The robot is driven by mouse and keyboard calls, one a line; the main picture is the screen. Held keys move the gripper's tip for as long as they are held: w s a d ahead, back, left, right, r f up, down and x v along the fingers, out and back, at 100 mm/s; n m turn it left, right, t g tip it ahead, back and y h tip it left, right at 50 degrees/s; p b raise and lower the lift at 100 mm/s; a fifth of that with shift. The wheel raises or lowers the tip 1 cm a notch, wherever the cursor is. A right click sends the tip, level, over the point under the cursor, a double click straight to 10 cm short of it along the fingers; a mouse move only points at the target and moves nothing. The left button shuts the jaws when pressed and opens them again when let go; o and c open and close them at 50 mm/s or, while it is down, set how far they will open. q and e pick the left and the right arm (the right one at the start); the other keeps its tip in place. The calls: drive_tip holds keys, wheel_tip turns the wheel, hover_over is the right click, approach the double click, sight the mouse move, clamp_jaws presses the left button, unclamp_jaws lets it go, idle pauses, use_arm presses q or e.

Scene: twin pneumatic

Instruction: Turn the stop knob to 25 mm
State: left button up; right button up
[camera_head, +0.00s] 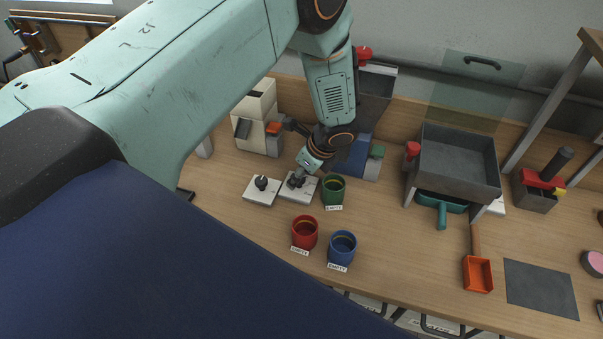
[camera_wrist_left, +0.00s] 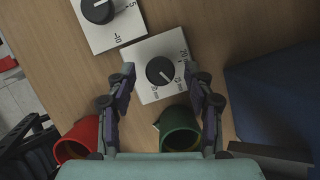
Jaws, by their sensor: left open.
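The black stop knob (camera_wrist_left: 160,70) sits on a square white plate (camera_wrist_left: 141,88) with printed numbers and mm marks. A white pointer line on the knob points to the lower right in the left wrist view; the exact mark it meets is too small to read surely. My left gripper (camera_wrist_left: 160,84) is open, its two fingers on either side of the plate around the knob; contact is not visible. In the head view my left gripper (camera_head: 298,182) is over the right-hand white plate (camera_head: 299,195) and partly hides the knob. My right gripper is not in view.
A second knob plate (camera_head: 259,198) lies just left of it. A green cup (camera_head: 333,191) stands close to the gripper's right, with a red cup (camera_head: 305,233) and a blue cup (camera_head: 342,249) in front. A dark blue block (camera_head: 353,160) stands behind.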

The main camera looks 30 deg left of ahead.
use_arm(q)
drive_tip(key=shift+s+a+f, duration=0.1)
drive_tip(key=shift+f, duration=0.05)
drive_tip(key=shift+f, duration=0.1)
drive_tip(key=shift+c, duration=0.6)
clamp_jaws()
drive_tip(key=shift+n, duration=0.4)
drive_tip(key=shift+o, duration=0.6)
unclamp_jaws()
